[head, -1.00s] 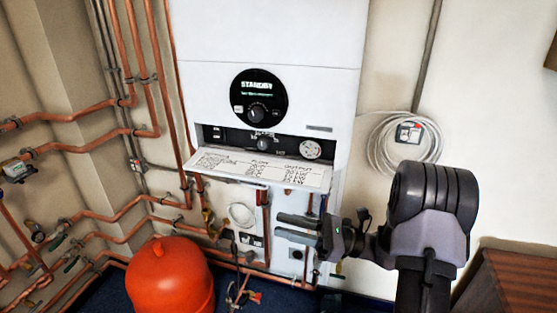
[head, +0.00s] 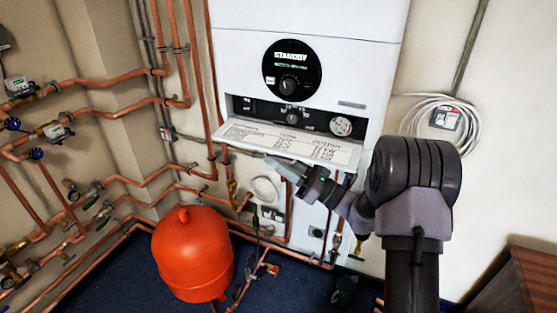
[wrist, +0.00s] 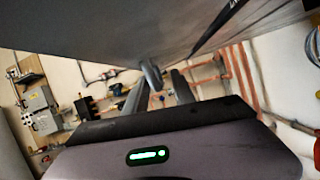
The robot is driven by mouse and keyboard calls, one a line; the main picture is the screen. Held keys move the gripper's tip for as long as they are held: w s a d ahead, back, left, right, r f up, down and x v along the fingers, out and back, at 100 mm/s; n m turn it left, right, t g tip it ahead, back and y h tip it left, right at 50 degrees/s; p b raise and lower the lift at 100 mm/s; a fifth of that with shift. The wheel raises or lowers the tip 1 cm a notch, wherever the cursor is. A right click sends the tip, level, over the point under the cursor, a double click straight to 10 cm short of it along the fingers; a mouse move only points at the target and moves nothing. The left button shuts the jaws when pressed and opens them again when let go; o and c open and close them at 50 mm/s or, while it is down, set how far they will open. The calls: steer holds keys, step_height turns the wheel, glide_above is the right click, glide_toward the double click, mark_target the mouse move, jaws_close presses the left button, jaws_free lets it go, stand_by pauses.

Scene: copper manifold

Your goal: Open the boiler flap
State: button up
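The boiler (head: 360,62) is white, with a round black display reading STANDBY. Its flap (head: 290,143) hangs folded down and outward below the dark control strip, its printed label facing up. The strip with its knob and gauge is exposed. My gripper (head: 280,168) is just below the flap's front edge; I cannot tell if it touches. In the wrist view, my gripper (wrist: 158,92) shows two dark fingers apart, with a grey metal piece showing near their tips. A large grey surface fills the top of that view, close above the fingers.
A red expansion vessel (head: 193,255) stands on the blue floor at lower left. Copper pipes (head: 110,190) with valves run along the left wall and below the boiler. A coiled white cable (head: 412,118) hangs on the right wall. A brown wooden cabinet (head: 515,283) is at lower right.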

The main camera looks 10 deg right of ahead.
steer(key=shift+w+a+r, duration=0.1)
steer(key=shift+a, duration=0.05)
steer(key=shift+c, duration=0.2)
jaws_close()
stand_by(1.2)
